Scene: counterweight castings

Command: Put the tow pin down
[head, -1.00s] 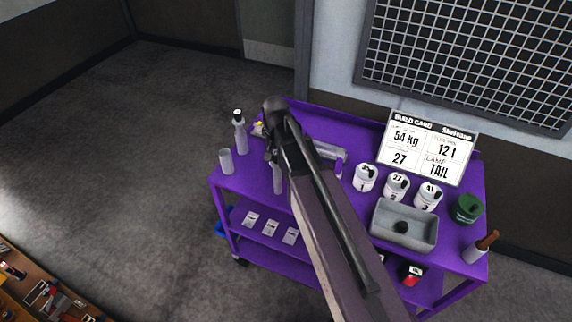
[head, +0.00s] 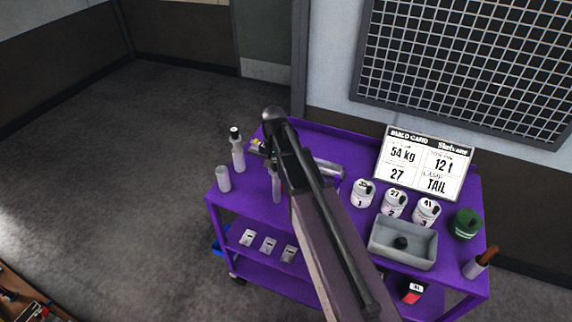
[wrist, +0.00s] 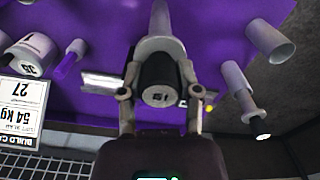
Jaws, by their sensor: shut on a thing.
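My gripper (wrist: 158,108) is shut on the tow pin, seen in the wrist view as a black numbered head (wrist: 159,88) with a grey collar and a tapering grey shaft. In the head view, the pin's pale shaft (head: 277,186) points down below my gripper, over the left part of the purple cart top (head: 250,199). I cannot tell whether its tip touches the cart. My arm hides part of the cart top behind it.
A black-topped grey bottle-like piece (head: 237,152) and an open grey cylinder (head: 223,179) stand at the left. A silver piece (head: 328,169) lies behind my arm. Numbered white pots (head: 393,205), a grey tray (head: 385,254), a green pot (head: 466,224) and a card (head: 423,165) stand right.

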